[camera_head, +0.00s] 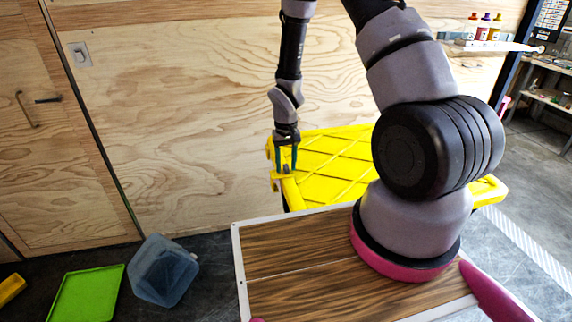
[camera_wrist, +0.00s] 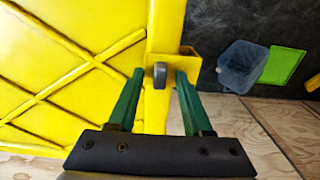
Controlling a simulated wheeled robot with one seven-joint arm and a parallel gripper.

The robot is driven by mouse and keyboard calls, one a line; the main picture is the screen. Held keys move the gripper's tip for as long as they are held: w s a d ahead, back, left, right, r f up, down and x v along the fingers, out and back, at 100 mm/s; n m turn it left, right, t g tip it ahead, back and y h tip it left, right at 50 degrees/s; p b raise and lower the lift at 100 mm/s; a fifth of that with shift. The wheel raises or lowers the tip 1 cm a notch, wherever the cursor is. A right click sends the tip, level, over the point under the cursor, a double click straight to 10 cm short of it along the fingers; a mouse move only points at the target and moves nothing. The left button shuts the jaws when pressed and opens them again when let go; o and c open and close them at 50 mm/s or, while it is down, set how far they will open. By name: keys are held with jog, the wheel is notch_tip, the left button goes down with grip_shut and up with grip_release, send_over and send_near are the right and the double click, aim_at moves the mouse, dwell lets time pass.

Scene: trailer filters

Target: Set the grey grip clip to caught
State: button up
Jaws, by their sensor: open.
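The grey grip clip (camera_wrist: 160,82) is a small rounded piece at the edge of the yellow lid (camera_wrist: 75,65), near its corner. In the head view the clip (camera_head: 286,169) shows small and dark at the lid's left corner. My gripper (camera_wrist: 160,74) has two green fingers, open, one on each side of the clip in the wrist view. In the head view my gripper (camera_head: 286,170) points down at that corner. I cannot tell whether either finger touches the clip. The clip's lower part and its exact setting are not clear.
A translucent blue-grey bin (camera_head: 163,271) and a green tray (camera_head: 87,294) stand on the dark floor at the left. A plywood wall (camera_head: 180,120) rises close behind the yellow lid. A shelf with bottles (camera_head: 484,28) hangs at the upper right.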

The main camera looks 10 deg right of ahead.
grip_shut()
dwell(1.5)
